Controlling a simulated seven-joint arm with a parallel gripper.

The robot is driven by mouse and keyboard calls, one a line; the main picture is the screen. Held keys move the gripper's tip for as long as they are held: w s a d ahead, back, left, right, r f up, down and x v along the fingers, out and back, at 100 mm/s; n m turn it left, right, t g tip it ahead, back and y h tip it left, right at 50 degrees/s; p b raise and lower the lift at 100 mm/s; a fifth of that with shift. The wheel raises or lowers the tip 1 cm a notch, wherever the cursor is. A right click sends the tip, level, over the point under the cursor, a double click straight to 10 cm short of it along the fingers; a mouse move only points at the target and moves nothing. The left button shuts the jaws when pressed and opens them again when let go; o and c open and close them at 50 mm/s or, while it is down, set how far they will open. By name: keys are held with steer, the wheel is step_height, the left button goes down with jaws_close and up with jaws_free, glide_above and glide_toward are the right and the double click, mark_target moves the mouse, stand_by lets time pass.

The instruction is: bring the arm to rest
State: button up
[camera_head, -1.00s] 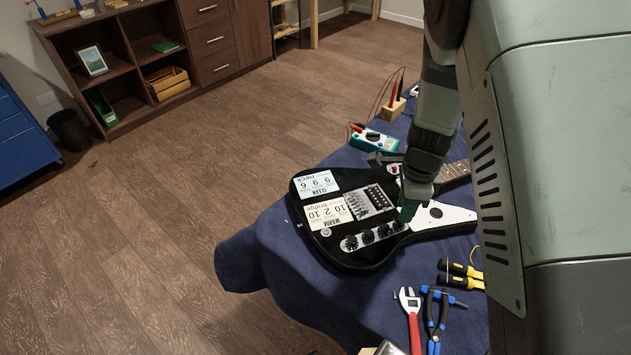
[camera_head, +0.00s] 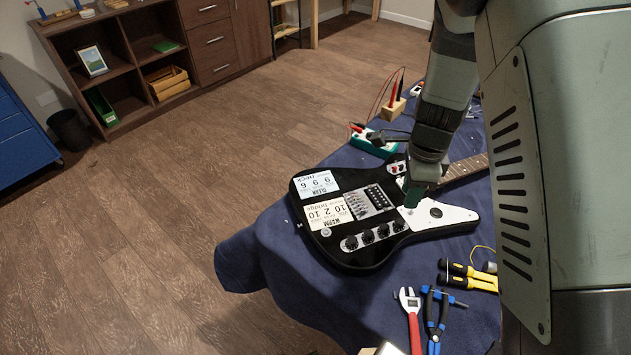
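My arm comes down from the upper right, and my gripper (camera_head: 411,200) is above the black and white electric guitar (camera_head: 352,256), over its white pickguard near the neck end of the body. I cannot tell whether its fingers are open or shut, as they are small and dark here. No object shows in it. The guitar lies flat on the blue cloth (camera_head: 300,300) on the table, with two printed cards on its body and a row of several black knobs along its near edge.
A teal multimeter (camera_head: 366,145) and a wooden block with probes (camera_head: 393,108) lie beyond the guitar. A red wrench (camera_head: 412,318), blue pliers (camera_head: 436,318) and yellow-handled tools (camera_head: 468,275) lie on the near side. The floor to the left is open.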

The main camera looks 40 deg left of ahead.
step_height(320, 180, up, 3)
steer(key=shift+r, duration=0.2)
stand_by(0.5)
steer(key=s+d+r+n+t+y, duration=0.1)
steer(key=s+d+r+n, duration=0.15)
steer(key=d+r, duration=0.55)
steer(key=s+d+r+n+t+y, duration=0.1)
steer(key=s+d+r+n, duration=0.3)
steer(key=r, duration=0.6)
steer(key=s+d+r+n+t+h, duration=0.1)
steer(key=s+d+r+n, duration=0.1)
steer(key=s+d+r, duration=0.2)
steer(key=s+d+r+n+t+h, duration=0.1)
steer(key=s+d+r+n+t, duration=0.1)
steer(key=s+d, duration=0.6)
step_height(320, 180, up, 2)
steer(key=shift+s+d+r+n+t, duration=0.1)
steer(key=shift+s+d+n+t, duration=0.25)
steer(key=shift+d+n, duration=0.4)
